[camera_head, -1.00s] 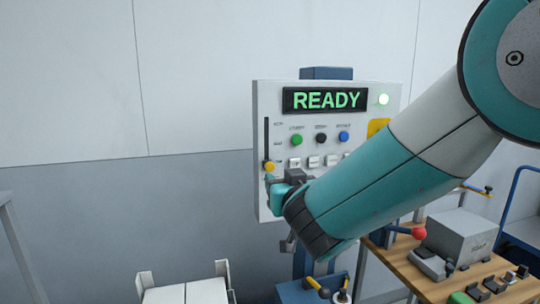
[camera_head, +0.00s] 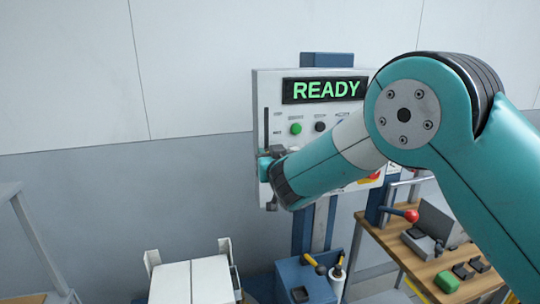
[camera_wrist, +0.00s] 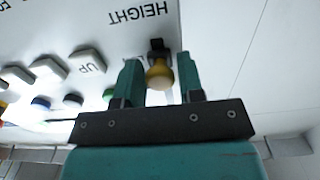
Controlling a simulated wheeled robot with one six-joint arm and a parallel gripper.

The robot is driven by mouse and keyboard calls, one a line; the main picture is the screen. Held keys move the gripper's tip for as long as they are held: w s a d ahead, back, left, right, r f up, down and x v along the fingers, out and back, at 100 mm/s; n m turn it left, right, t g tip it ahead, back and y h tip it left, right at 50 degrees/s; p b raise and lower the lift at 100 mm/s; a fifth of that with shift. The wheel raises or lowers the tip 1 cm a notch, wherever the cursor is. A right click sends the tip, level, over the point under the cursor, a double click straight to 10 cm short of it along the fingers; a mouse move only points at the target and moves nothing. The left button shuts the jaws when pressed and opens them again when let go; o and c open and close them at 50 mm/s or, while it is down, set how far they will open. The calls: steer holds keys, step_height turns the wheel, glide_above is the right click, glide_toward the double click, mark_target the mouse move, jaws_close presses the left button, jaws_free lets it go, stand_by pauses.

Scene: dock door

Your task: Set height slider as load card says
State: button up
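The height slider's dark slot (camera_head: 266,125) runs upright at the left side of the grey control panel (camera_head: 260,92). Its yellow knob (camera_wrist: 159,76) shows in the wrist view, beside the upside-down HEIGHT label (camera_wrist: 139,14). My gripper (camera_wrist: 158,64) is open, with one finger on each side of the knob and a visible gap on both sides. In the head view my gripper (camera_head: 268,166) covers the lower slot and hides the knob. I cannot make out a load card in the current views.
The panel's display (camera_head: 325,90) reads READY in green. A green button (camera_head: 296,129) and a dark button (camera_head: 320,127) sit right of the slot. A wooden table (camera_head: 375,236) with a red-knobbed lever (camera_head: 411,215) stands at right. My arm hides the panel's right part.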

mark_target(267, 112)
jaws_close()
step_height(267, 112, up, 11)
steer(key=shift+f+b, duration=0.15)
steer(key=shift+b, duration=0.55)
steer(key=shift+o, duration=2)
jaws_free()
steer(key=b+v, duration=0.8)
steer(key=v, duration=0.9)
steer(key=shift+s+b, duration=0.2)
steer(key=shift+b, duration=0.15)
steer(key=shift+d, duration=0.1)
